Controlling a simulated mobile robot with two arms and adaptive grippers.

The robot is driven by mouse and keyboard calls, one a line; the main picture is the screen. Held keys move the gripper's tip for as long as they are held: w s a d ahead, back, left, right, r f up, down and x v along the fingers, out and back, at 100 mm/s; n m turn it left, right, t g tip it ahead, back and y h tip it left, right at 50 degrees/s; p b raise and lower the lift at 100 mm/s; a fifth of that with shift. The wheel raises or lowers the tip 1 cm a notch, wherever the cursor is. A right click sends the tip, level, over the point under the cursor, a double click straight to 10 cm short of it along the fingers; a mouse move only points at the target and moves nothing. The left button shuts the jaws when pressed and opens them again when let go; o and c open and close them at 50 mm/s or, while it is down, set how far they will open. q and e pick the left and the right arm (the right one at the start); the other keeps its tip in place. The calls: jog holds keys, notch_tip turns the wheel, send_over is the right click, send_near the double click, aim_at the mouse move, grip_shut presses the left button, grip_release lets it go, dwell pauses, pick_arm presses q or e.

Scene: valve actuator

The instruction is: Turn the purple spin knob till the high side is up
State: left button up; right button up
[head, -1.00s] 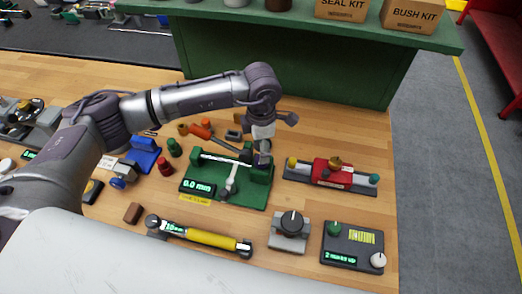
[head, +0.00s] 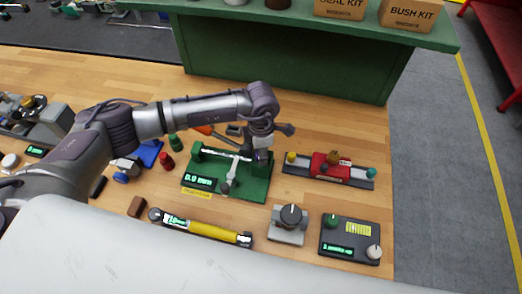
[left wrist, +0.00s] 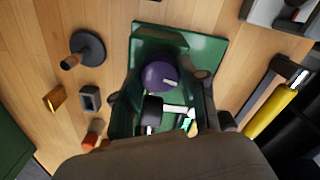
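The purple knob (left wrist: 160,77) is round with a pale mark on its face and sits on the green fixture (left wrist: 205,48) in the left wrist view. The fixture (head: 252,190) also shows in the head view, with a lit display and a grey lever (head: 231,175). My left gripper (left wrist: 160,92) is open, with one finger on each side of the knob and gaps visible between. In the head view my left gripper (head: 262,155) is over the fixture's right end and hides most of the knob. My right gripper is in neither view.
A red slide unit (head: 328,168) stands to the right of the fixture. A grey dial block (head: 289,224), a dark control box (head: 349,240) and a yellow-handled tool (head: 203,230) lie in front. In the wrist view, several small parts lie left of the fixture.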

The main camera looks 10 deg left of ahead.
pick_arm(q)
jog(key=shift+c, duration=1)
jog(key=shift+f+m+b, duration=0.15)
jog(key=shift+m+b, duration=0.15)
jog(key=shift+b, duration=0.35)
jog(key=m+b, duration=1.3)
jog(key=b, duration=0.8)
jog(key=shift+w, duration=0.1)
jog(key=shift+m+b, duration=0.95)
jog(key=shift+m, duration=0.05)
jog(key=shift+r, duration=0.2)
jog(key=o, duration=1.1)
jog(key=shift+o, duration=0.2)
